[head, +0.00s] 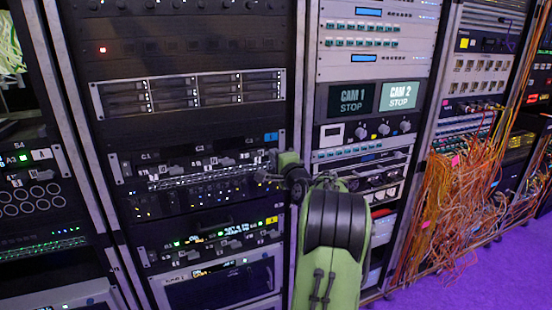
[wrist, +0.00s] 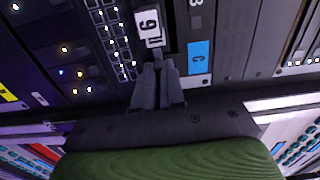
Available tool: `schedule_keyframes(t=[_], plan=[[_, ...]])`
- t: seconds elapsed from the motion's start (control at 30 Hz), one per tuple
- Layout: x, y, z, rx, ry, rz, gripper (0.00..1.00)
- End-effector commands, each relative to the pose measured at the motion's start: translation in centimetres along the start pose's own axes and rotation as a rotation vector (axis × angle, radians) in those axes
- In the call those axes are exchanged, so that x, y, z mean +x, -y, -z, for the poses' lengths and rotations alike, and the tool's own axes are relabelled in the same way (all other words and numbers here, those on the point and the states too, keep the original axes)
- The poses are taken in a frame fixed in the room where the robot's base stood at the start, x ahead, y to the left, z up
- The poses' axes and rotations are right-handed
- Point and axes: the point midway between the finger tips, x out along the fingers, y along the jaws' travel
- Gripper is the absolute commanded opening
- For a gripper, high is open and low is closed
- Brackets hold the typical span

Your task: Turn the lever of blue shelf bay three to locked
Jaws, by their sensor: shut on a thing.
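The blue shelf (head: 195,166) is a dark rack unit with a blue tag (head: 270,137) at its right end; the tag also shows in the wrist view (wrist: 199,57). Its bays carry small white marks, C1 at the left through C3 at the right. My gripper (head: 268,174) is at the right end of this shelf, below the tag. In the wrist view my gripper's fingers (wrist: 158,78) are together beside a white label (wrist: 149,27), shut on the bay three lever. The fingers hide most of the lever, so its angle cannot be told.
A yellow-tagged shelf (head: 215,238) sits just below, with its own small levers. A drive unit (head: 185,92) is above. To the right are a monitor rack (head: 377,97) and hanging orange cables (head: 455,200). Purple floor (head: 500,275) is open at lower right.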

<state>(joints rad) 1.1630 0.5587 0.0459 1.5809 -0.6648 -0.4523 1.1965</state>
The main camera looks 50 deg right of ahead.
Motion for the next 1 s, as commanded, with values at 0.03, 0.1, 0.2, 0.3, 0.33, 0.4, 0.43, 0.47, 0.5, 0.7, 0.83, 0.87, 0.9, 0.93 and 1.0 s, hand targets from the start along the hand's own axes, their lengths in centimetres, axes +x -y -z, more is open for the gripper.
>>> schedule_keyframes(t=[0.03, 0.1, 0.2, 0.3, 0.33, 0.4, 0.43, 0.47, 0.5, 0.7, 0.83, 0.87, 0.9, 0.93, 1.0], plan=[[0.0, -0.2, 0.0, -0.001, 0.000, -0.005, 0.14], [0.0, -0.2, 0.0, 0.000, 0.000, -0.004, 0.24], [0.0, -0.1, 0.0, 0.000, 0.000, -0.003, 0.34], [0.0, -0.1, 0.0, 0.000, 0.000, -0.002, 0.34], [0.0, -0.1, 0.0, 0.000, 0.000, -0.002, 0.34], [0.0, -0.1, 0.0, 0.000, 0.000, -0.002, 0.34], [-0.1, -0.1, 0.0, 0.000, 0.000, -0.002, 0.34], [-0.2, -0.1, 0.0, 0.000, -0.001, -0.002, 0.34], [-0.6, -0.1, 0.1, -0.001, -0.002, -0.002, 0.34], [-5.2, -0.1, 0.2, 0.002, -0.005, -0.003, 0.34], [-8.9, -0.2, 0.2, 0.002, -0.006, -0.003, 0.34], [-9.8, -0.2, 0.2, 0.001, -0.006, -0.004, 0.34], [-10.9, -0.2, 0.1, 0.003, -0.006, -0.002, 0.34], [-11.7, -0.2, 0.2, 0.002, -0.006, -0.002, 0.34], [-13.2, -0.2, 0.1, 0.002, -0.005, -0.002, 0.34]])
